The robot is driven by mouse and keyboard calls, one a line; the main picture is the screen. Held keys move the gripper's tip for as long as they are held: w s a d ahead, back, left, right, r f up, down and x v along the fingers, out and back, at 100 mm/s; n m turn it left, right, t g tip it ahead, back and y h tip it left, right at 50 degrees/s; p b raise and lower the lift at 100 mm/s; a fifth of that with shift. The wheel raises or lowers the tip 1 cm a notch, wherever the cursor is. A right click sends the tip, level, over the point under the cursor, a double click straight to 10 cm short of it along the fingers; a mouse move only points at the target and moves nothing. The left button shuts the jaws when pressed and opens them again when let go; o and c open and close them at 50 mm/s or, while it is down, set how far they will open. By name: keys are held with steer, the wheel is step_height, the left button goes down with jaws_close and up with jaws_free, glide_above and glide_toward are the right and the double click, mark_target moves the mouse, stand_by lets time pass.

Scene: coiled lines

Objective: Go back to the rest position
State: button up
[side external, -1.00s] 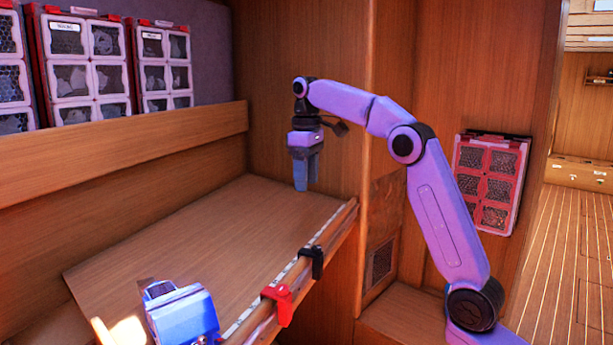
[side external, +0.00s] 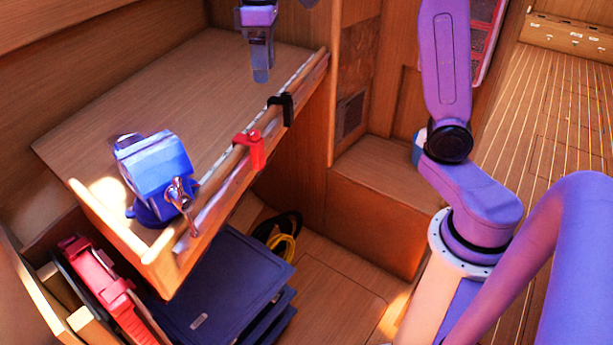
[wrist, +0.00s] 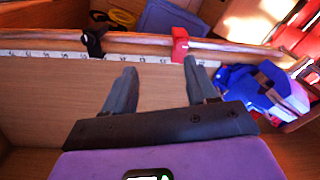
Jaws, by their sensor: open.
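My gripper (side external: 262,72) hangs over the wooden bench top (side external: 150,85), near its far end, with its fingers pointing down. In the wrist view my gripper (wrist: 160,68) has its two fingers spread, with nothing between them. A black hook (side external: 283,106) and a red hook (side external: 250,149) sit on the bench's front rail; no line shows on either. A black and yellow coiled line (side external: 284,238) lies low beside the dark blue boxes, partly hidden. The line's yellow part (wrist: 122,18) also shows in the wrist view.
A blue vise (side external: 157,172) stands at the bench's near end. Dark blue boxes (side external: 215,290) are stacked below the bench. A red object (side external: 105,290) is in the wooden bin at lower left. Most of the bench top is bare.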

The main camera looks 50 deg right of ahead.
steer(key=s+a+f+n, duration=0.2)
steer(key=s+f, duration=0.1)
steer(key=s, duration=0.5)
steer(key=s+a+f+n, duration=0.1)
steer(key=s+a+f, duration=0.25)
steer(key=s, duration=0.35)
steer(key=s+d+f+n, duration=0.1)
steer(key=s+d+f, duration=0.1)
steer(key=s+f, duration=0.2)
steer(key=s+d+f+n, duration=0.2)
steer(key=s+f, duration=0.1)
steer(key=s, duration=0.6)
steer(key=shift+s+d+f, duration=0.2)
steer(key=shift+d+f, duration=0.15)
steer(key=shift+f, duration=0.05)
